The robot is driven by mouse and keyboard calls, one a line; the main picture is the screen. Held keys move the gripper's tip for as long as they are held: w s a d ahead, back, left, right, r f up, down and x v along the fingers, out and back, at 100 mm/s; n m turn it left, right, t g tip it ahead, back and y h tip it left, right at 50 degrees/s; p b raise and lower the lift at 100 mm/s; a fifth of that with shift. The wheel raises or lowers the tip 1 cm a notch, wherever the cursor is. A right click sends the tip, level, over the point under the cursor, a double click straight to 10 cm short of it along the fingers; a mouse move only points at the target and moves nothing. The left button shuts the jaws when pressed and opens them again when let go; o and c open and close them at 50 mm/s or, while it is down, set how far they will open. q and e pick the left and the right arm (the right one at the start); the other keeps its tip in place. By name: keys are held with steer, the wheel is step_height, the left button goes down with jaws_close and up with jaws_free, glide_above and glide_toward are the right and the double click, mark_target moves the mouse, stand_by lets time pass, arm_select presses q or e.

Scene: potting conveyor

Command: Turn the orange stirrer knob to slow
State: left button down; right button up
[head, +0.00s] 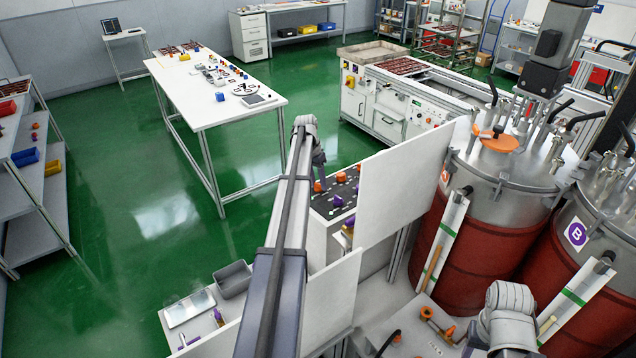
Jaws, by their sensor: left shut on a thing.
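A dark control panel (331,207) with several orange and purple knobs stands in the middle of the head view, partly behind a white upright board. My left arm reaches over it from the near side. My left gripper (320,181) points down at the panel's left part and is shut on an orange knob (317,187), which is small and partly hidden by the fingers. Another orange knob (341,177) is just to the right, free. The knob's pointer and the labels are too small to read. My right gripper (474,342) is low at the right; its fingers are unclear.
A white upright board (405,190) stands right of the panel. Purple knobs (338,201) sit close to the gripper. Red and steel drums (495,200) fill the right side. A grey bin (233,280) lies lower left. The green floor (130,190) is open at left.

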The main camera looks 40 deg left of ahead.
arm_select(q)
steer(key=shift+m, duration=1.6)
steer(key=shift+c, duration=2.1)
jaws_free()
steer(key=r+p, duration=0.2)
steer(key=a+r+p, duration=0.1)
steer(key=r+p, duration=0.4)
steer(key=shift+s+a+r+p, duration=0.25)
steer(key=shift+r+p, duration=0.05)
steer(key=shift+r, duration=0.1)
steer(key=shift+f, duration=0.1)
